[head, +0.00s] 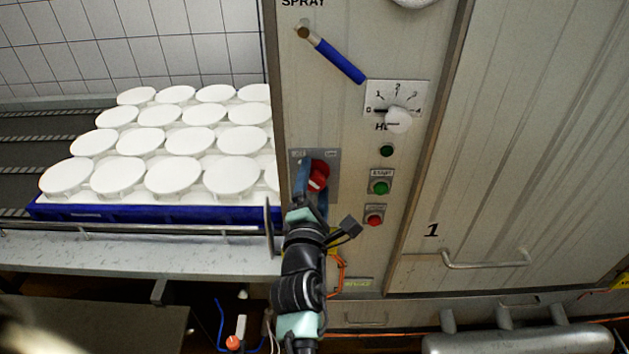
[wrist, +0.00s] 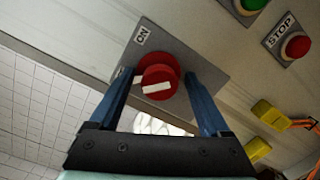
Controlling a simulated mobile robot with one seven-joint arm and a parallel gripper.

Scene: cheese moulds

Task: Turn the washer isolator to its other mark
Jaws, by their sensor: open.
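The washer isolator (head: 318,175) is a red rotary knob on a grey plate on the machine's front panel. In the wrist view the red knob (wrist: 158,82) carries a white bar that lies nearly level in the picture. My gripper (head: 312,180) is at the knob in the head view. In the wrist view its two blue fingers (wrist: 158,88) stand apart, one on each side of the knob. I cannot tell whether either finger touches it.
Right of the isolator are green (head: 380,188) and red (head: 375,221) buttons. Above are a dial (head: 398,120) and a blue-handled SPRAY lever (head: 340,62). A blue tray (head: 150,214) of white moulds stands left, behind a rail (head: 130,228).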

